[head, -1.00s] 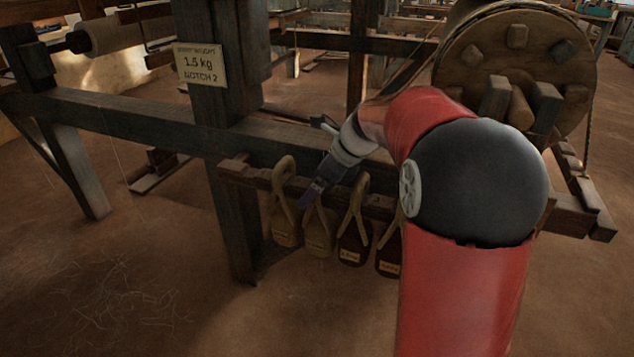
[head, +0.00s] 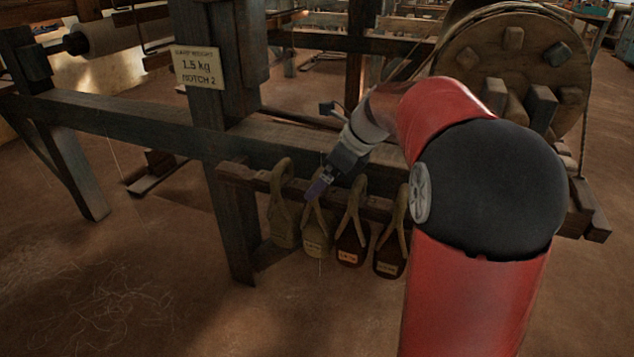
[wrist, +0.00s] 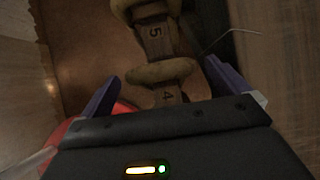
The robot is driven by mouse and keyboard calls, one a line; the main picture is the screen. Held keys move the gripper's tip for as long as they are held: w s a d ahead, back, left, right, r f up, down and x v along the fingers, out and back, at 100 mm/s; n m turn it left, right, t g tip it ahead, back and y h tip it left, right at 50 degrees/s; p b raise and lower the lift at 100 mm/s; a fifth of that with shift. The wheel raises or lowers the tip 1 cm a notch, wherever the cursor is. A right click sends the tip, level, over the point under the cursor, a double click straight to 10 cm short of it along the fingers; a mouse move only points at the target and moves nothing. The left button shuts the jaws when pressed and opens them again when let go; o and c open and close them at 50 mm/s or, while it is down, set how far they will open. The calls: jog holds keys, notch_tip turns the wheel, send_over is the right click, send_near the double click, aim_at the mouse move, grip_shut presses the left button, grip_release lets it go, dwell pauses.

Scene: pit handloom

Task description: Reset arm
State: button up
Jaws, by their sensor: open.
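My gripper (head: 317,188) is open and points down and left, just above the rail (head: 235,172) with the hanging weights. In the wrist view its two purple fingers stand wide apart (wrist: 163,72), with nothing gripped. Rope loops (wrist: 160,72) around the numbered rail show between and beyond the fingers, by the numbers 4 and 5. Several weights hang from the rail by rope loops: two tan ones (head: 285,232) (head: 316,240) at the left and two dark reddish ones (head: 350,250) (head: 389,262) at the right.
A sign (head: 199,67) on the dark post reads 1.5 kg, notch 2. A long loom beam (head: 130,122) runs behind the rail. A large wooden drum (head: 520,60) stands at the right behind my arm. The floor (head: 120,290) at front left is clear except for loose threads.

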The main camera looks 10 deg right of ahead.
jog(key=v, duration=0.3)
jog(key=shift+r, duration=0.1)
jog(key=shift+s+r, duration=0.15)
jog(key=shift+s, duration=0.2)
jog(key=s+a+f+n+t+h+p, duration=0.1)
jog(key=s+n+h, duration=0.1)
jog(key=s+n, duration=1)
jog(key=s+a+f+n+h, duration=0.2)
jog(key=s+n+h, duration=0.1)
jog(key=s+n, duration=1)
jog(key=shift+s+a+f+t+p, duration=0.15)
jog(key=shift+s+f+t+p, duration=0.05)
jog(key=shift+s+t+p, duration=0.2)
